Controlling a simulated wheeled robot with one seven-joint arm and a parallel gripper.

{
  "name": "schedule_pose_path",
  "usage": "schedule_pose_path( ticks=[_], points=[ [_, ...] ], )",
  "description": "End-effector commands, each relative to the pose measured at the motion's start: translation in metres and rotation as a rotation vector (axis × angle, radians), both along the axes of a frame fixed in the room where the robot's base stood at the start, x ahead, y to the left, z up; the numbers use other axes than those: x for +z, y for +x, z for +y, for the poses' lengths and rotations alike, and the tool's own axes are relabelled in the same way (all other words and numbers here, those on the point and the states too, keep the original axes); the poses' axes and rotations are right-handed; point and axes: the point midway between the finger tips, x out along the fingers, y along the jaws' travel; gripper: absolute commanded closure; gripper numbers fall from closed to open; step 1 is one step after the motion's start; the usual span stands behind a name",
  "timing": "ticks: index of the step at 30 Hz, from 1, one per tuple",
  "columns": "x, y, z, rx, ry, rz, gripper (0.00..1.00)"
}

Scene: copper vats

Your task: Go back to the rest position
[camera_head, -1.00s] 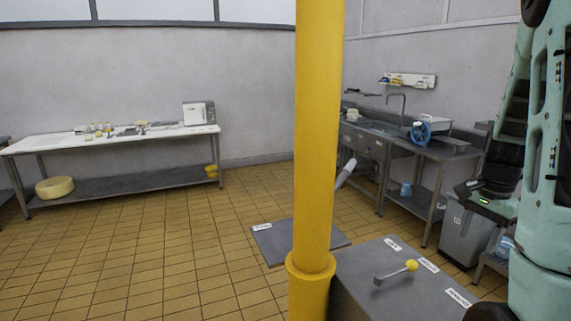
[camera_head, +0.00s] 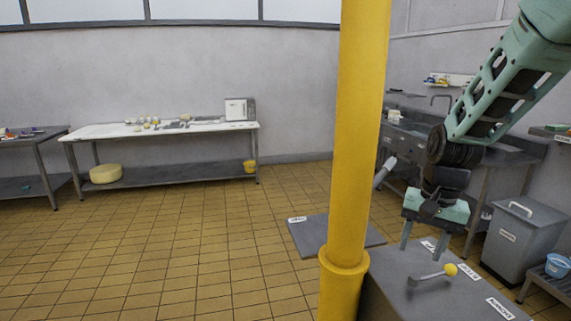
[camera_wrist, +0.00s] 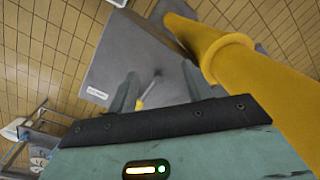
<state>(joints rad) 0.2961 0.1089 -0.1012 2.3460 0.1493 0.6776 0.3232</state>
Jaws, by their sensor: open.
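My gripper (camera_head: 424,243) is open and empty, pointing down above the grey box top (camera_head: 400,290). Its two fingers show apart in the head view. A lever with a yellow knob (camera_head: 450,269) stands on the box top, just in front of and to the right of the fingers in the head view. In the wrist view the lever (camera_wrist: 148,92) shows between the two fingers, apart from them. My arm reaches in from the upper right.
A yellow post (camera_head: 355,130) stands close to the left of my gripper, also large in the wrist view (camera_wrist: 235,65). A lidded grey bin (camera_head: 520,238) and sink counter (camera_head: 490,165) stand at right. A white-topped table (camera_head: 100,131) is at the back left. The tiled floor at left is clear.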

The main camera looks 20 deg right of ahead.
Motion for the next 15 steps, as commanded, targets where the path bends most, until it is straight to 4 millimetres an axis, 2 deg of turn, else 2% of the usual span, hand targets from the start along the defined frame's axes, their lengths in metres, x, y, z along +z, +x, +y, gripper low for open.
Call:
schedule_pose_path(
  ticks=[1, 3, 5, 6, 9, 12, 15],
  points=[
    [-0.005, 0.003, 0.04, 0.149, 0.003, -0.007, 0.5],
    [-0.007, 0.0, 0.092, 0.356, 0.004, -0.015, 0.5],
    [-0.01, -0.01, 0.135, 0.538, 0.002, -0.022, 0.5],
    [-0.012, -0.02, 0.162, 0.662, 0.0, -0.026, 0.5],
    [-0.016, -0.053, 0.22, 0.958, -0.01, -0.037, 0.5],
    [-0.021, -0.088, 0.258, 1.203, -0.023, -0.046, 0.5],
    [-0.025, -0.116, 0.279, 1.378, -0.036, -0.051, 0.5]
  ],
)
